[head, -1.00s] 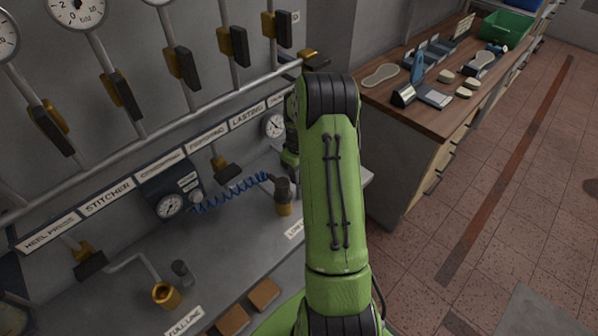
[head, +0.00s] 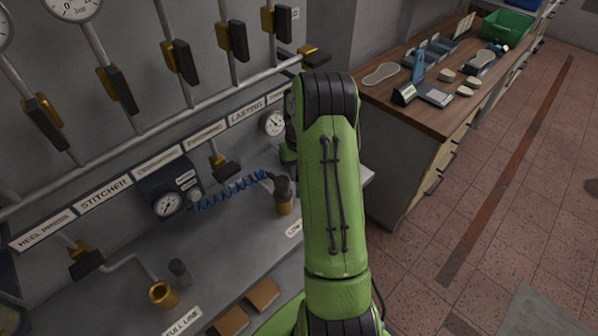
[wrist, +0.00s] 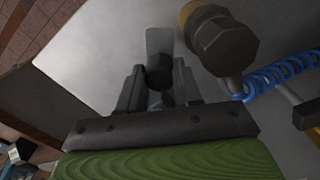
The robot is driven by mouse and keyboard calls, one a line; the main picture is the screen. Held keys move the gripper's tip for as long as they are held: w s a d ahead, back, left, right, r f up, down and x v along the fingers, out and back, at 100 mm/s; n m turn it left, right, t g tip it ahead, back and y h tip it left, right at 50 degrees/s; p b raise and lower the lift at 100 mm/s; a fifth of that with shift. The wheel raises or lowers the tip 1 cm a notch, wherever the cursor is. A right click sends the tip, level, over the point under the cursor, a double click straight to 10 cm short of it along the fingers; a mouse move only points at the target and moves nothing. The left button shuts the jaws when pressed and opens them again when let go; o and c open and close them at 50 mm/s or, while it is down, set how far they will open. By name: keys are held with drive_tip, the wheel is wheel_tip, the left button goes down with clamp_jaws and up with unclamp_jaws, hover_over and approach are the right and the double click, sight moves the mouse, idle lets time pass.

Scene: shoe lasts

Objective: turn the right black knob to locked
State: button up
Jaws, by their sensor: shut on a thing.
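In the wrist view, a dark round knob (wrist: 158,76) sits between the two fingers of my gripper (wrist: 159,90), which is shut on it. A pale grey plate-like shape (wrist: 159,42) lies just beyond the knob; I cannot read any marking on it. In the head view my green arm hides the gripper and this right knob. Another small dark knob (head: 179,270) stands at the left beside an open brass socket (head: 163,293), apart from my arm.
A dark and brass coupling (head: 283,195) with a coiled blue hose (head: 232,190) stands close beside my gripper; it also shows in the wrist view (wrist: 222,42). Behind are pipes with black-handled valves (head: 181,62). A wooden bench (head: 385,92) with tools is at the right.

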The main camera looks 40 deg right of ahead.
drive_tip(key=m+b, duration=0.1)
drive_tip(key=m, duration=0.5)
drive_tip(key=shift+w+m, duration=0.1)
drive_tip(key=shift+m, duration=0.2)
drive_tip(key=m+b, duration=0.1)
drive_tip(key=m, duration=0.4)
drive_tip(key=shift+d+r, duration=0.1)
idle(0.3)
drive_tip(key=o, duration=0.8)
drive_tip(key=shift+c, duration=0.2)
wheel_tip(320, 180, up, 16)
drive_tip(key=p, duration=0.1)
drive_tip(key=shift+p, duration=0.35)
drive_tip(key=shift+f, duration=0.2)
